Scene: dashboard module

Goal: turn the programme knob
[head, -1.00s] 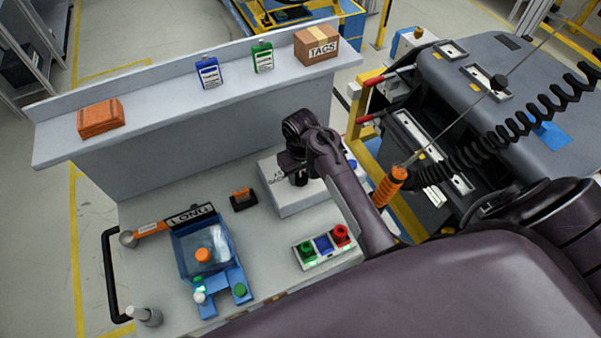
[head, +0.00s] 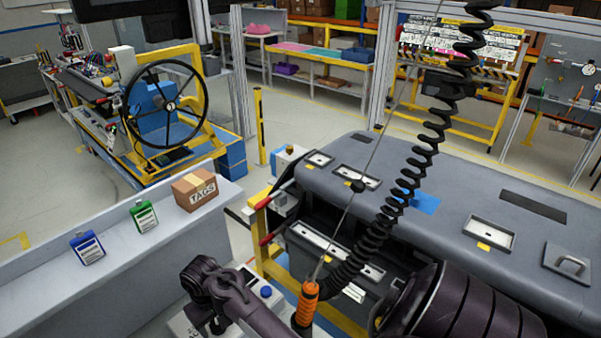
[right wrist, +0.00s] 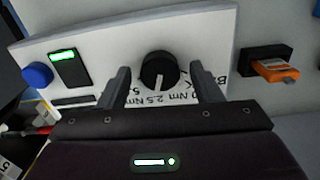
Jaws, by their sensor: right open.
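The programme knob (right wrist: 158,70) is round and black, on a white panel box (right wrist: 200,38) in the right wrist view. Its white pointer line points down in the picture, towards upside-down print that includes "2.5 Nm". My right gripper (right wrist: 159,69) is open, with one finger on each side of the knob and a visible gap to it on both sides. I cannot tell how deep the fingers reach. In the head view my right arm hides the knob, and the white box (head: 183,326) shows only in part. My left gripper is out of view.
On the panel are a blue button (right wrist: 37,75) and a green-lit display (right wrist: 68,67). An orange item in a black holder (right wrist: 275,70) sits right of the box. An orange hanging tool (head: 306,303) on a coiled cable and a grey dashboard (head: 450,200) stand beside my right arm.

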